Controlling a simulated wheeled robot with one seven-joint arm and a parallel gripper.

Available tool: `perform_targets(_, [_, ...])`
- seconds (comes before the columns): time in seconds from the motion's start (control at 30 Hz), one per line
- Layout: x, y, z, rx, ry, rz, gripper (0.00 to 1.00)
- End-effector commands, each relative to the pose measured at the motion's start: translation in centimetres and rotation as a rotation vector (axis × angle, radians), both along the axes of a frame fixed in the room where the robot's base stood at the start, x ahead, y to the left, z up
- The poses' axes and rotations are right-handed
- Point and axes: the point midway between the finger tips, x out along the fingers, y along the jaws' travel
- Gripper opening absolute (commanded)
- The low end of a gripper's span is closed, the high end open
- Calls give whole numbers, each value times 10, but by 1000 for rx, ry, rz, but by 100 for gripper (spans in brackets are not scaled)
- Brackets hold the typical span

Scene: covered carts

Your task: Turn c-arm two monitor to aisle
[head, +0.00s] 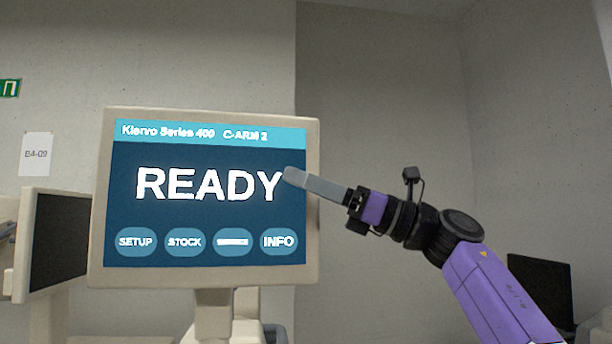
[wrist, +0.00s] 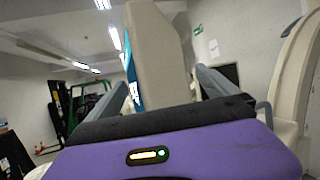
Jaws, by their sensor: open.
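The C-arm two monitor (head: 205,276) has a beige frame and a lit blue screen reading "C-ARM 2" and "READY". Its screen faces the head camera. My gripper (head: 305,180) is at the monitor's right edge. One finger lies in front of the screen, beside the last letter of "READY"; the other is hidden behind the monitor. In the wrist view my gripper (wrist: 161,82) is open, with the beige monitor edge (wrist: 160,50) between its two fingers. A gap shows by the right finger; contact at the left finger is unclear.
A second, dark monitor (head: 58,240) stands close at the left. Another dark screen (head: 540,285) is at the lower right, near my arm. A sheet marked B4-09 (head: 36,154) hangs on the wall. A green forklift-like machine (wrist: 85,105) stands far back in the wrist view.

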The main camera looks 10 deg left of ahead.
Motion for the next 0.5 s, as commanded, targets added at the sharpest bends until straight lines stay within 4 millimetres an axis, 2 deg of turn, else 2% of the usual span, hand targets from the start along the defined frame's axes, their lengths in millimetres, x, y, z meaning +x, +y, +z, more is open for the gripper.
perform_targets(0.33, [0, 5, 2, 1, 0, 0, 98])
perform_targets(0.37, [0, 5, 2, 1, 0, 0, 94])
perform_targets(0.5, [0, 5, 2, 1, 0, 0, 67])
